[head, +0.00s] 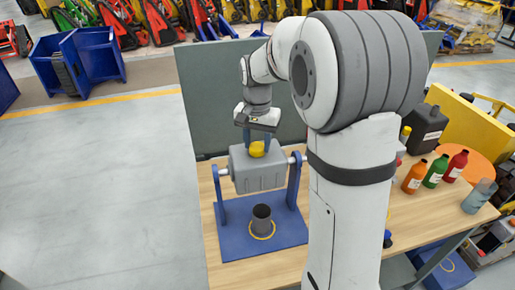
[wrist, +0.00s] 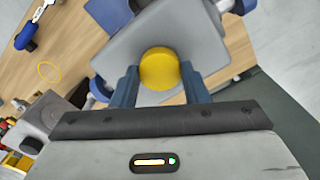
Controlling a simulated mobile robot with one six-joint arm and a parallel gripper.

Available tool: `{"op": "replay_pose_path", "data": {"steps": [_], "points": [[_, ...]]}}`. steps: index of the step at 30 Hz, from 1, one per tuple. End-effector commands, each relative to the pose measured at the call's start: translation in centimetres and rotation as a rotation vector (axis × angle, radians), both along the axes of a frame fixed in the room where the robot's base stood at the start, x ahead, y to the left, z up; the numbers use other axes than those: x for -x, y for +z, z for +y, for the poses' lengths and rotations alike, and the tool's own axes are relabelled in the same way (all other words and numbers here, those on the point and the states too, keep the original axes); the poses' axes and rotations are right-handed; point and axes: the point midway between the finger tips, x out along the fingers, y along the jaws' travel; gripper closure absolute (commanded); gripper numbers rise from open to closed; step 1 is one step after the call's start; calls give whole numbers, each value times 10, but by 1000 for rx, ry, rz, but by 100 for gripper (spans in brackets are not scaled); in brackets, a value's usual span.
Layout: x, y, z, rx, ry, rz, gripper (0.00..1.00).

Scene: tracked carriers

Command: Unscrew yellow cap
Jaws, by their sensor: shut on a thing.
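The yellow cap (head: 257,149) sits on top of a grey tank (head: 262,173) that hangs between the uprights of a blue stand (head: 232,241). My gripper (head: 257,136) points down over the tank, with its fingers at the cap. In the wrist view the cap (wrist: 160,68) lies between the two blue fingers of my gripper (wrist: 162,78), which are shut on it. The grey tank (wrist: 128,47) shows behind the cap. The wrist view does not show clearly how far the cap stands from the tank.
A dark cup (head: 262,219) stands on the stand's base inside a yellow ring. Orange (head: 414,177), green (head: 436,171) and red (head: 456,165) bottles, a black canister (head: 424,128) and a clear container (head: 479,196) stand on the wooden table's right. A grey panel (head: 205,85) rises behind.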

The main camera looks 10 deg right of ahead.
Motion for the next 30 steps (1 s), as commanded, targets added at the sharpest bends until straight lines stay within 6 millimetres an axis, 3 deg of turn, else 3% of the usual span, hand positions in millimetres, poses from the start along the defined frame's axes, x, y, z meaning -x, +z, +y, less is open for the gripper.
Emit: {"op": "replay_pose_path", "data": {"steps": [15,26,30], "points": [[0,0,0,0,643,1,78],[0,-1,0,0,685,1,78],[0,0,0,0,777,1,78]]}}
